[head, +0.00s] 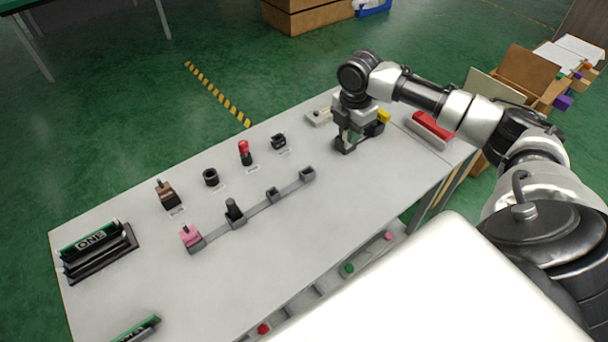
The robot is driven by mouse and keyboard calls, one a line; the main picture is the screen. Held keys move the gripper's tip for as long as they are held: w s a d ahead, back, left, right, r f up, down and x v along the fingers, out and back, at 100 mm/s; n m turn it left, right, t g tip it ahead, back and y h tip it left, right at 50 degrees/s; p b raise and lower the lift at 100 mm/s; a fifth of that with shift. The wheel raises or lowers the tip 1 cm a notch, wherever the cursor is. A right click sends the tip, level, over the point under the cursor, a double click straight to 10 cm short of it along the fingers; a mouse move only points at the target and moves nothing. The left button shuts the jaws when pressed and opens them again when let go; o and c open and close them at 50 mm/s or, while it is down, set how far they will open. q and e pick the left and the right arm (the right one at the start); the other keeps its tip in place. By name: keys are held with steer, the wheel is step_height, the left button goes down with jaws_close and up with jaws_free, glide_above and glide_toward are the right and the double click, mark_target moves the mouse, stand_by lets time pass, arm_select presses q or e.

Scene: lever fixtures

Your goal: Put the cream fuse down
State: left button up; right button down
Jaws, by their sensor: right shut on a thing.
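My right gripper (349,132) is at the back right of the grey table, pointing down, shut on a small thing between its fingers. That thing, taken as the cream fuse, is mostly hidden by the fingers, so its shape and colour are hard to tell. The gripper is low over a dark holder (345,147) at the far side of the table. Whether the fuse touches the holder cannot be told. My left gripper is not in view.
A yellow piece (384,116) stands just right of the gripper, and a pale block (318,117) just left. A grey rail (255,208) with a pink piece (190,235) and a black piece (234,210) lies left. A red-topped lever (244,151) stands behind it.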

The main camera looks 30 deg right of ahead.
steer(key=w+a+f, duration=0.1)
steer(key=a+f, duration=0.1)
steer(key=a, duration=0.1)
steer(key=w+a+f+p, duration=0.1)
steer(key=w+a+f, duration=0.1)
steer(key=a, duration=0.1)
steer(key=w+a+f, duration=0.1)
steer(key=a, duration=0.1)
steer(key=shift+w+a+f+p, duration=0.2)
steer(key=shift+a+f+p, duration=0.15)
steer(key=shift+a+f, duration=0.2)
steer(key=shift+f, duration=0.05)
step_height(320, 180, down, 3)
steer(key=shift+f+p, duration=0.2)
steer(key=shift+p, duration=0.2)
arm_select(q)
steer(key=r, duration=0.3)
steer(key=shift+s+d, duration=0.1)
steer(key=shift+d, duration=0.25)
arm_select(e)
steer(key=shift+f, duration=0.3)
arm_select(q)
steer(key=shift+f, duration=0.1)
arm_select(e)
steer(key=shift+f, duration=0.15)
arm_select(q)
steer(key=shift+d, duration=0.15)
arm_select(e)
steer(key=c, duration=1.1)
jaws_free()
